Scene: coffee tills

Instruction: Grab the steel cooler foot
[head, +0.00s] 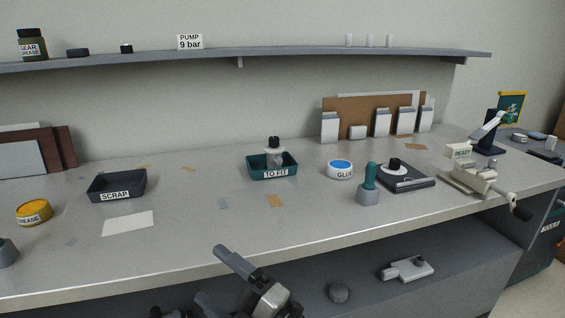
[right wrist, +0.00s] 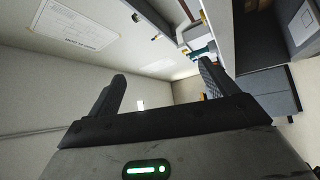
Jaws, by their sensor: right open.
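I cannot pick out the steel cooler foot with certainty. A grey-silver part with a dark top (head: 274,152) stands in the teal TO FIT tray (head: 262,174) in the middle of the bench; what it is cannot be told. My right gripper (head: 212,276) is open and empty in front of the bench's front edge, low in the head view. My left gripper is not in view.
The bench's front middle is clear.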

